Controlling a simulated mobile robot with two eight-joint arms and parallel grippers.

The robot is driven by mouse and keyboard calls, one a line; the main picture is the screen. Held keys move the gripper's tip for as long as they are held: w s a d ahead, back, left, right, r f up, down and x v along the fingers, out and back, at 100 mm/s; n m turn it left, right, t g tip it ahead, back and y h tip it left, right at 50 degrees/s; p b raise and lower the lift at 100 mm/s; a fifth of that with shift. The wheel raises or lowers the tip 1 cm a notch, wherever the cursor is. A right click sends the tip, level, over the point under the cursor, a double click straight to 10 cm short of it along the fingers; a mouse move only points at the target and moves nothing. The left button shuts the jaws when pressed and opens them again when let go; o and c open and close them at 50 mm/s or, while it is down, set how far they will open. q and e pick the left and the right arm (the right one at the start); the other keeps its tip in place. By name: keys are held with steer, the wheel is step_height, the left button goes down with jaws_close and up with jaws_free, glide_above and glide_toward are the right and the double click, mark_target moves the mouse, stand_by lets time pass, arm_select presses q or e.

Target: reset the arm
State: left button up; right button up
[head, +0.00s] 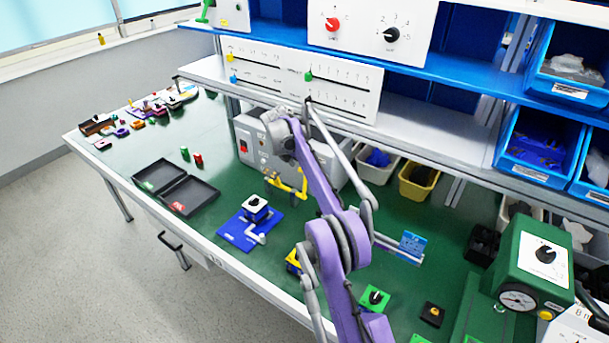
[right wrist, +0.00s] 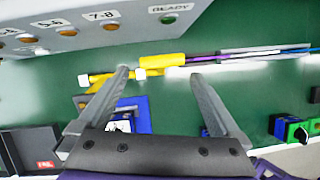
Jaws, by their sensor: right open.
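My right arm is purple and reaches across the bench toward the grey control box (head: 245,135). My right gripper (head: 284,150) is in front of that box, seen small from above. In the right wrist view the right gripper (right wrist: 158,73) is open, its two grey fingers apart with nothing held between them. A yellow bar (right wrist: 162,60) lies beyond the fingertips; I cannot tell if they touch it. Yellow parts (head: 287,190) also show below the gripper in the head view. My left gripper is not in view.
A blue plate (head: 230,238) carries a switch block (head: 256,206). A black tray (head: 190,194) lies at left. A green knob block (head: 375,298) and a green gauge box (head: 525,235) stand at right. Slider panels (head: 340,90) and a knob panel (head: 372,22) hang above. Bench at front left is clear.

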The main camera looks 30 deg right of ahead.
steer(key=shift+v, duration=0.95)
steer(key=s+a+r+m+t+y, duration=0.1)
steer(key=s+a+r+m, duration=0.3)
steer(key=s+a, duration=0.3)
steer(key=s+a+r+m+t+y, duration=0.1)
steer(key=s+a+r+m, duration=0.35)
steer(key=s+a, duration=0.2)
steer(key=s+a+f+m+t, duration=0.1)
steer(key=s+a+f+m, duration=0.3)
steer(key=s, duration=0.4)
steer(key=s+a+f+m+t+y, duration=0.1)
steer(key=s+a+f+m, duration=0.2)
steer(key=s, duration=0.6)
steer(key=s+a+f+m+t+y, duration=0.1)
steer(key=s+a+f+m, duration=0.3)
steer(key=s, duration=0.5)
steer(key=shift+a+f+m, duration=0.35)
steer(key=shift+a+f, duration=0.25)
steer(key=shift+f, duration=0.05)
